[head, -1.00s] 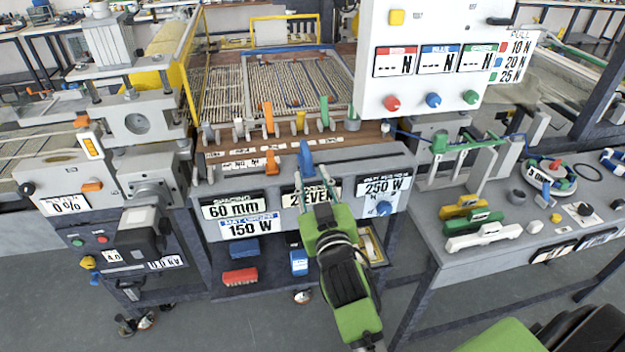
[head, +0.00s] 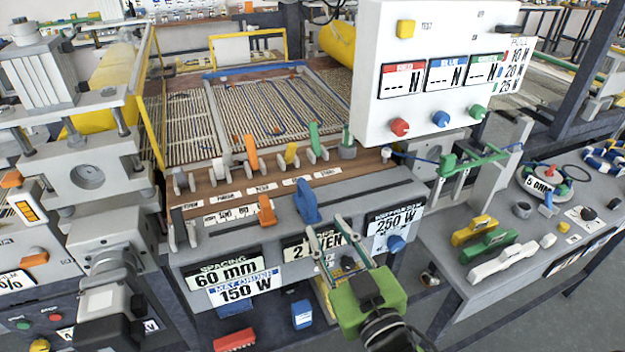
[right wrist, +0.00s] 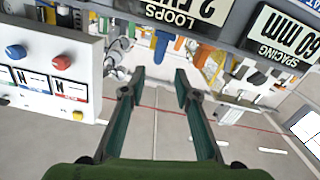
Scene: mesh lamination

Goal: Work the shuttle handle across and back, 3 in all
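Two handles stand on the front ledge of the loom-like machine: a blue one (head: 306,203) and, left of it, an orange one (head: 266,210). I cannot read which is the shuttle handle. My right gripper (head: 326,226) is open and empty, its fingertips just in front of and slightly right of the blue handle, over the "2 EVEN" plate. No contact can be made out. In the right wrist view, the open fingers (right wrist: 160,80) are well apart with nothing between them, and a blue handle (right wrist: 162,46) shows beyond the tips. My left gripper is not in view.
A row of coloured levers (head: 290,154) stands behind the ledge. A white control box (head: 440,110) with knobs hangs at the right. A side bench (head: 470,285) carries yellow, green and white blocks. Grey machinery (head: 105,235) stands at the left.

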